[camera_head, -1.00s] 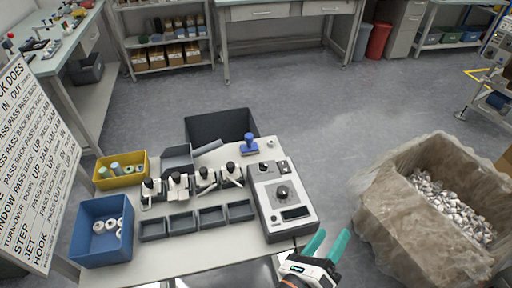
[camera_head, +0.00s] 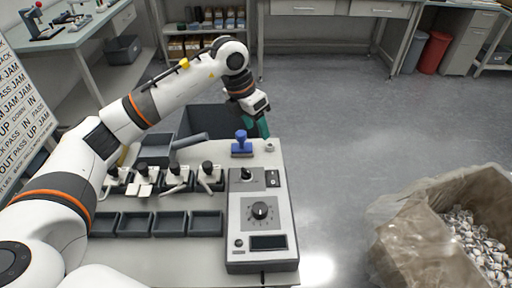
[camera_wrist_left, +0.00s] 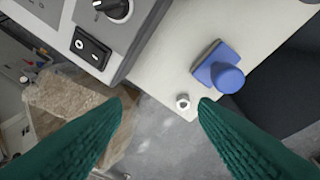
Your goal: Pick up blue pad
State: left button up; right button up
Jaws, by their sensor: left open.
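The blue pad (camera_head: 241,145) is a small blue piece with an upright knob. It stands on the far right part of the table, behind the grey control box. In the left wrist view the blue pad (camera_wrist_left: 222,72) lies ahead and right of centre, near the table edge. My left gripper (camera_head: 262,128) reaches over the far edge, just right of and beyond the pad, partly hidden by its own wrist. Its green fingers (camera_wrist_left: 160,105) are spread wide and empty, apart from the pad. My right gripper is not in view.
The control box (camera_head: 262,222) with knobs stands in front of the pad. A small white ring-like piece (camera_wrist_left: 183,102) sits near the table corner. A dark bin (camera_head: 203,120) is beyond the table edge. Clamps and grey trays (camera_head: 170,223) stand left.

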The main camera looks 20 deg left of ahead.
pick_arm(q)
jog(key=n+y, duration=0.2)
send_near(241, 133)
jog(key=f, duration=0.5)
jog(key=shift+s+d, duration=0.1)
jog(key=shift+d, duration=0.15)
jog(key=shift+w+f+p, duration=0.15)
jog(key=shift+w+f, duration=0.15)
jog(key=shift+f, duration=0.7)
jog(key=shift+w+f+p, duration=0.2)
jog(key=shift+w+f, duration=0.05)
jog(key=shift+f, duration=0.75)
jog(key=shift+w+f+p, duration=0.15)
jog(key=shift+w+f, duration=0.15)
jog(key=shift+f, duration=0.7)
jog(key=shift+c, duration=0.5)
jog(key=c, duration=1)
jog(key=shift+o, duration=0.2)
jog(key=shift+r, duration=0.15)
notch_tip(241, 133, up, 10)
jog(key=shift+f+b, duration=0.1)
jog(key=shift+b, duration=0.3)
